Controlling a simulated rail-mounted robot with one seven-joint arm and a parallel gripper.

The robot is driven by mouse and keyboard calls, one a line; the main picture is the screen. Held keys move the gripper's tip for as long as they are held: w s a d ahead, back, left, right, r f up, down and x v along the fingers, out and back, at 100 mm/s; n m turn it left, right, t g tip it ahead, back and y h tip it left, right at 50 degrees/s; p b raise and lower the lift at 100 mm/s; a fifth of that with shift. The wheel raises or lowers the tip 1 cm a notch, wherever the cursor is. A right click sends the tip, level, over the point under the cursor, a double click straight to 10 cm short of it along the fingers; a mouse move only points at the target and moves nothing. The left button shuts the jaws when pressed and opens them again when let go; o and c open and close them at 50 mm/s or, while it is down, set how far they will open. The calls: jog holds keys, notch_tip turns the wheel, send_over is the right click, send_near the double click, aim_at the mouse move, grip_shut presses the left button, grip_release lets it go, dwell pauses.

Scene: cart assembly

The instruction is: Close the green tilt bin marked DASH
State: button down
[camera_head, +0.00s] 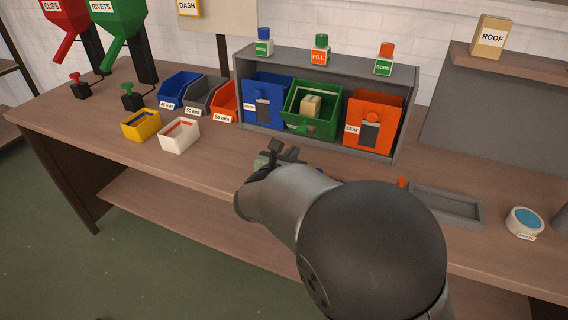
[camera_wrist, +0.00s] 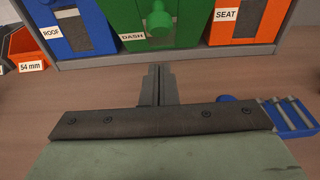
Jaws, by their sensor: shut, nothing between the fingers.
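The green tilt bin (camera_head: 327,128) is the middle one of three in a grey cabinet. It leans out open at the top in the head view, with a tan block (camera_head: 311,105) inside. In the wrist view the green bin front (camera_wrist: 187,28) shows a round green knob (camera_wrist: 158,20) and a DASH label (camera_wrist: 132,37). My gripper (camera_head: 291,150) is in front of the cabinet, low over the bench. In the wrist view its fingers (camera_wrist: 156,72) are shut together and empty, pointing toward the bin just below its front, apart from it.
A blue bin marked ROOF (camera_wrist: 78,32) and an orange bin marked SEAT (camera_wrist: 237,25) flank it. The grey cabinet (camera_head: 240,92) has several small bottles on top. A grey tray (camera_head: 455,205) lies at right. Small open bins stand at left. A blue slotted object (camera_wrist: 288,116) is right of my gripper.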

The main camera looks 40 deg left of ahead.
jog(key=shift+w+a+r, duration=0.25)
jog(key=shift+w+r, duration=0.75)
jog(key=shift+w, duration=0.05)
jog(key=shift+r+p, duration=0.1)
jog(key=shift+p, duration=0.2)
